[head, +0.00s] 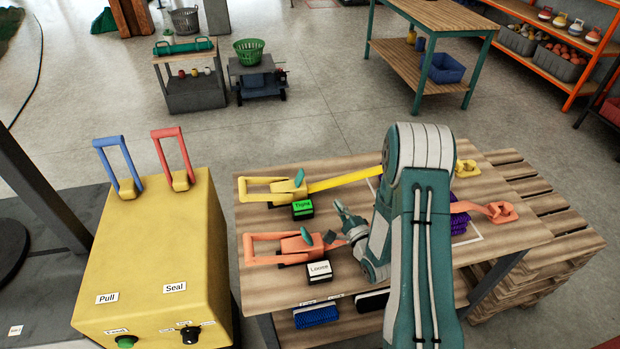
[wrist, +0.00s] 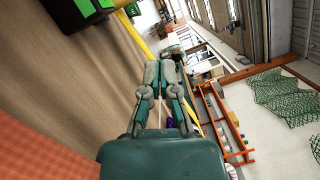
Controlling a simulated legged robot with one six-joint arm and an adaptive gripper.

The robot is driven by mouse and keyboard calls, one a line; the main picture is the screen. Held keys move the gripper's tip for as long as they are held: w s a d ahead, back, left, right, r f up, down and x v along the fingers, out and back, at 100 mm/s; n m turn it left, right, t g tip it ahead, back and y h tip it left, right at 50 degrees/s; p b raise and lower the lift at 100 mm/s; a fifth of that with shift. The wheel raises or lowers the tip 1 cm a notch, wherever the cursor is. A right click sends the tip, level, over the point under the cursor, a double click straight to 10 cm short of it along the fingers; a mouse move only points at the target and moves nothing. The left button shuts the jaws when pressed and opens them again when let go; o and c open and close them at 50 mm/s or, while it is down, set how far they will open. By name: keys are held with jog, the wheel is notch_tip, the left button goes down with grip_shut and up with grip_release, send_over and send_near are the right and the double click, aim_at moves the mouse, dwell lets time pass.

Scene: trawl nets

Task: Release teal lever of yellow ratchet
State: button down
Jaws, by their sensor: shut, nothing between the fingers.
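The yellow ratchet (head: 262,186) lies on the wooden table, its handle loop at the left and a yellow strap (head: 345,179) running right from it. Its small teal lever (head: 299,177) sits at its right end, above a green sign reading "Tight" (head: 302,209). My gripper (head: 341,212) is shut and empty, to the right of the green sign and apart from the ratchet. In the wrist view my gripper (wrist: 160,68) has its fingers together; the green sign (wrist: 88,8) shows at the upper left, with a piece of yellow strap (wrist: 132,32).
An orange ratchet (head: 280,248) with its own teal lever lies nearer, beside a white sign reading "Loose" (head: 318,271). A yellow control box (head: 155,250) with blue and red levers stands left. My arm hides part of the table; its far left edge is clear.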

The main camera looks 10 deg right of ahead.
aim_at(299, 178)
jog(key=shift+w, duration=0.1)
dwell(0.3)
jog(key=x, duration=0.9)
jog(key=shift+w+a, duration=0.2)
jog(key=shift+w, duration=0.2)
jog(key=a, duration=0.1)
jog(key=a+r, duration=0.1)
jog(key=a, duration=0.1)
jog(key=shift+r, duration=0.2)
jog(key=shift+a+r, duration=0.1)
jog(key=shift+a, duration=0.25)
